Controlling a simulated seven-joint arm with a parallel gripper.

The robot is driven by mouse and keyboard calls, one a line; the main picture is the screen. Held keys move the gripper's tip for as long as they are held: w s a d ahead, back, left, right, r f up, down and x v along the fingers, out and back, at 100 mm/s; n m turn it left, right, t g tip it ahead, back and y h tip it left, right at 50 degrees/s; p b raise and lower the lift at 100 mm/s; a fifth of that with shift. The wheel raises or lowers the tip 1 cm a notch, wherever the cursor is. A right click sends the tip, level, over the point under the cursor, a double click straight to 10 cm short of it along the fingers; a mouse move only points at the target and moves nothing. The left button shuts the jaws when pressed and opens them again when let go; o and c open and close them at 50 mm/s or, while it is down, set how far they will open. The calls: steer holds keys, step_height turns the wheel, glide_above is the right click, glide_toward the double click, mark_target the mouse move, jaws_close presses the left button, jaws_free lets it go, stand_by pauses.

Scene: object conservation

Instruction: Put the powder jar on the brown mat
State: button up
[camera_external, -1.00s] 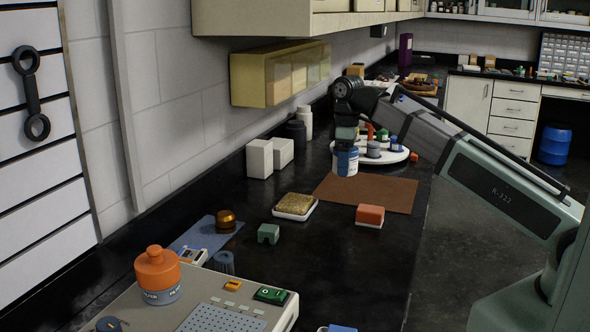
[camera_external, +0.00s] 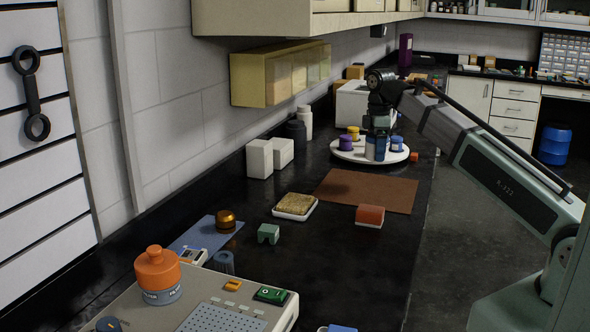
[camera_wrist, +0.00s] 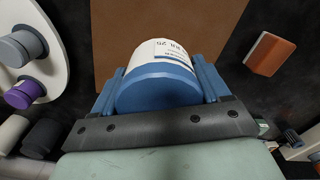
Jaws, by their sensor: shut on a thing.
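The powder jar appears to be the white jar (camera_wrist: 165,52) with a blue lid and a printed label. My gripper (camera_wrist: 160,88) is shut on it, one blue finger on each side. In the external view my gripper (camera_external: 378,135) holds the jar (camera_external: 371,149) in front of the white turntable, clear of the counter. The flat brown mat (camera_external: 375,192) lies nearer the camera and is bare. In the wrist view the mat (camera_wrist: 205,20) shows beyond the jar. The jar does not appear to touch the mat.
The round white turntable (camera_external: 345,157) bears several small jars beyond the mat. A white box (camera_external: 352,103) stands behind it. An orange-red block (camera_external: 369,214) sits at the mat's near edge, and a sponge on a dish (camera_external: 295,206) lies left. White boxes (camera_external: 259,158) stand by the wall.

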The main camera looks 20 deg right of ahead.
mark_target(373, 189)
steer(key=shift+n, duration=0.7)
steer(key=shift+f, duration=5)
steer(key=shift+f, duration=0.1)
steer(key=o, duration=1.2)
steer(key=shift+c, duration=0.2)
step_height(373, 189, up, 12)
steer(key=shift+r, duration=0.1)
